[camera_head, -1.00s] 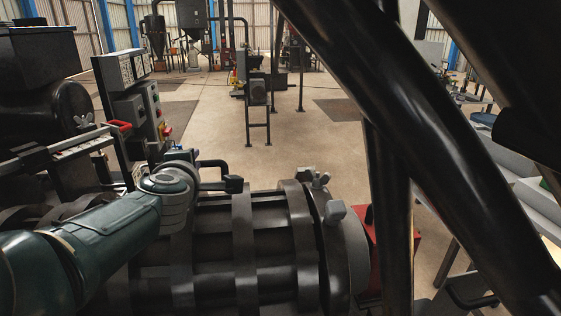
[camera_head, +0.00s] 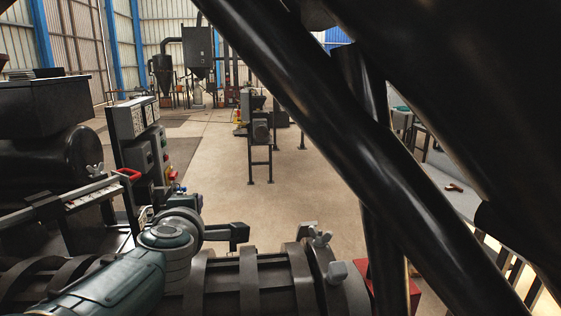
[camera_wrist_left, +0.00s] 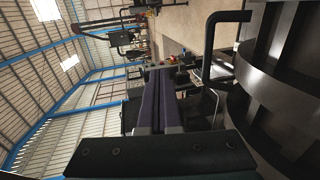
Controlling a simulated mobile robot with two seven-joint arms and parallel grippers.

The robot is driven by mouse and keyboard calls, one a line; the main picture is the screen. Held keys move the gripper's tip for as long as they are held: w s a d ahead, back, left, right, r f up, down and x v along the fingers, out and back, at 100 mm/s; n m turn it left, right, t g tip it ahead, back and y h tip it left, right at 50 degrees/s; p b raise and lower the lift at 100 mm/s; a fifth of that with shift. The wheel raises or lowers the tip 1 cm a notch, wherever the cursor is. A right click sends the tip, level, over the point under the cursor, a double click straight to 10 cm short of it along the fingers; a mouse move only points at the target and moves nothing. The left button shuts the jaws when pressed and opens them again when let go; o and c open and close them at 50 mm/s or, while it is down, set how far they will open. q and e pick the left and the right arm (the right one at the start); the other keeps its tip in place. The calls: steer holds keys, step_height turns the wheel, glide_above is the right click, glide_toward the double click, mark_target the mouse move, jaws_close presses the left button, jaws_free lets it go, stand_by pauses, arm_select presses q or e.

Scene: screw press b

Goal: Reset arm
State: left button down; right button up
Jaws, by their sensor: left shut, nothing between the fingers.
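My left arm (camera_head: 105,285) comes in from the lower left in the head view, over the press's dark ribbed barrel (camera_head: 225,285). Its wrist is above the barrel, and its fingers point away and are largely hidden behind the wrist there. In the left wrist view my left gripper (camera_wrist_left: 158,85) shows its two long fingers together, shut and empty. A black bent handle (camera_wrist_left: 226,20) on the press stands to the right of the fingers in that view, apart from them. It also shows right of my wrist in the head view (camera_head: 239,234). My right gripper is not in view.
A control box (camera_head: 155,150) with coloured buttons stands beyond my left wrist. A black machine (camera_head: 50,165) is at the left. Thick black tubes (camera_head: 335,110) cross the right half close by. The floor (camera_head: 215,180) beyond is mostly open.

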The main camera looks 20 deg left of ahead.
arm_select(q)
steer(key=s+d+r+m+t+h+p, duration=0.25)
steer(key=d+r+m+h, duration=0.2)
steer(key=r+m, duration=0.25)
steer(key=s+d+f+m+g+h, duration=0.2)
steer(key=s+d+m+h, duration=0.35)
steer(key=d+m, duration=0.35)
steer(key=s+d+f+m+g+y, duration=0.15)
steer(key=s+m+g, duration=0.35)
steer(key=s, duration=0.7)
steer(key=s+d+f+m+g, duration=0.25)
steer(key=s+m+g, duration=0.25)
steer(key=s, duration=0.6)
steer(key=w+p+v, duration=0.2)
steer(key=p+v, duration=1.1)
steer(key=p, duration=0.1)
steer(key=shift+w+a+r, duration=0.15)
steer(key=shift+a+r, duration=0.1)
steer(key=shift+r, duration=0.25)
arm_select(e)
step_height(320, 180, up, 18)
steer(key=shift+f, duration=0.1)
